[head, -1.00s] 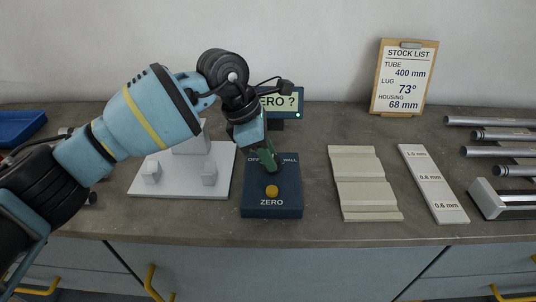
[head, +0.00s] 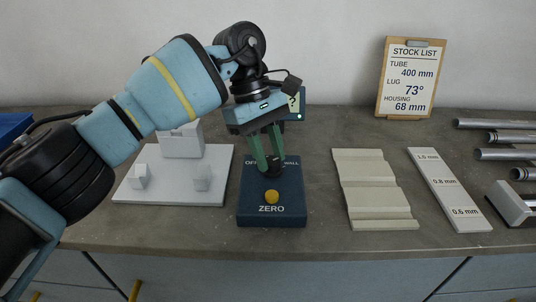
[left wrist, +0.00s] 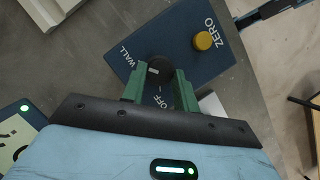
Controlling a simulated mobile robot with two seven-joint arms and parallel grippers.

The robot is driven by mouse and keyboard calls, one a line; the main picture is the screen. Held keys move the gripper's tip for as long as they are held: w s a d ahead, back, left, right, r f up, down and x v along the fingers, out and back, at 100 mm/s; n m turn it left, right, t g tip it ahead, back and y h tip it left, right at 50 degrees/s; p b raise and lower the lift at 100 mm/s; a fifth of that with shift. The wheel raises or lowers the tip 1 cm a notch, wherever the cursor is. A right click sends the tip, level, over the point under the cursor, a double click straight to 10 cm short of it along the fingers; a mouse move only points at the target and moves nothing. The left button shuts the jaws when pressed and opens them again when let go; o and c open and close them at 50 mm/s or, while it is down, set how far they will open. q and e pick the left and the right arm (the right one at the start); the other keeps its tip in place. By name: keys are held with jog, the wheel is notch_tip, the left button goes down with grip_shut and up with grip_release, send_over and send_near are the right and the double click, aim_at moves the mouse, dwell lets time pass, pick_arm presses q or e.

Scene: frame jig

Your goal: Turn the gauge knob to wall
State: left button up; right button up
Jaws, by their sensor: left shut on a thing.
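The dark blue gauge box (head: 245,205) stands on the bench, marked OFF, WALL and ZERO, with a yellow button (head: 272,197) near its front edge. Its black gauge knob (head: 271,168) shows between my left gripper's green fingertips (head: 268,160). In the left wrist view the gripper (left wrist: 160,82) is shut on the knob (left wrist: 158,69), one finger on each side. A small pale mark shows on the knob; I cannot tell exactly which label it points to. My right gripper is not in view.
A pale fixture plate (head: 150,195) with blocks lies left of the box. A stepped beige block (head: 372,190), a thickness strip (head: 450,190) and metal tubes (head: 510,137) lie to the right. A stock list clipboard (head: 408,80) leans at the wall. A partly hidden display (head: 298,103) stands behind.

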pick_arm(q)
jog(key=shift+f+m, duration=0.1)
jog(key=shift+m, duration=0.5)
jog(key=shift+y, duration=0.3)
jog(key=o, duration=1)
jog(key=shift+c, duration=0.2)
jog(key=shift+w, duration=0.1)
jog(key=v, duration=0.7)
jog(key=shift+r, duration=0.4)
jog(key=shift+w, duration=0.15)
jog(key=shift+f, duration=0.1)
